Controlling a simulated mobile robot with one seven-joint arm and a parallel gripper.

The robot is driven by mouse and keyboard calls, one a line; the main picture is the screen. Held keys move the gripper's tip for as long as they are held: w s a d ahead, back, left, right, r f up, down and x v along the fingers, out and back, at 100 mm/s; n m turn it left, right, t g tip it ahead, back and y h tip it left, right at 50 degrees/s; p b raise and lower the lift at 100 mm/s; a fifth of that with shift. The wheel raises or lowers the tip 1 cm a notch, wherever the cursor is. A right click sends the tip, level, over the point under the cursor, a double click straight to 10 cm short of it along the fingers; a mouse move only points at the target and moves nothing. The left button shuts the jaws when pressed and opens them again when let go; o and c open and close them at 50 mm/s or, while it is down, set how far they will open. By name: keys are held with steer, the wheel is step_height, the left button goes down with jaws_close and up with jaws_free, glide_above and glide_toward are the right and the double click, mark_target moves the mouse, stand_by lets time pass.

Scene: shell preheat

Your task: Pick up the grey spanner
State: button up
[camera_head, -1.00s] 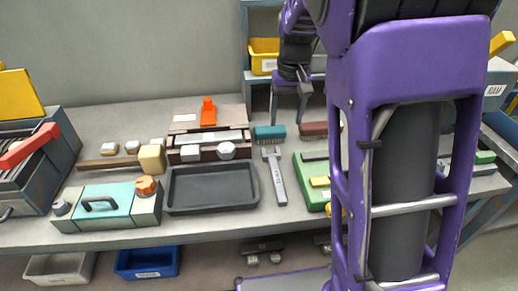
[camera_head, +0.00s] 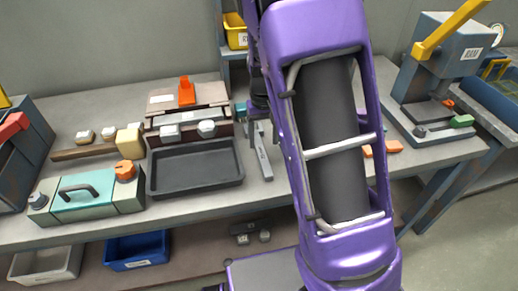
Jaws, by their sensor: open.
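The grey spanner (camera_head: 263,158) lies on the workbench (camera_head: 215,220), just right of the dark tray. Its handle points toward the front edge, and its far end is hidden behind my gripper and arm. My gripper (camera_head: 252,128) is open, low over the far end of the spanner and pointing down. It is small and partly covered by my purple arm, so I cannot tell whether its fingers touch the spanner or stand around it.
The dark tray (camera_head: 198,186) lies close left of the spanner. A box with an orange clamp (camera_head: 187,92) stands behind the tray, and a teal case (camera_head: 85,194) stands left of it. A press (camera_head: 440,70) stands at the right. My arm hides the bench's middle right.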

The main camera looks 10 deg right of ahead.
mark_target(262, 154)
steer(key=f, duration=0.3)
steer(key=f+b, duration=0.1)
steer(key=f, duration=0.1)
steer(key=shift+s+a, duration=0.2)
steer(key=shift+a, duration=0.05)
jaws_close()
stand_by(1.1)
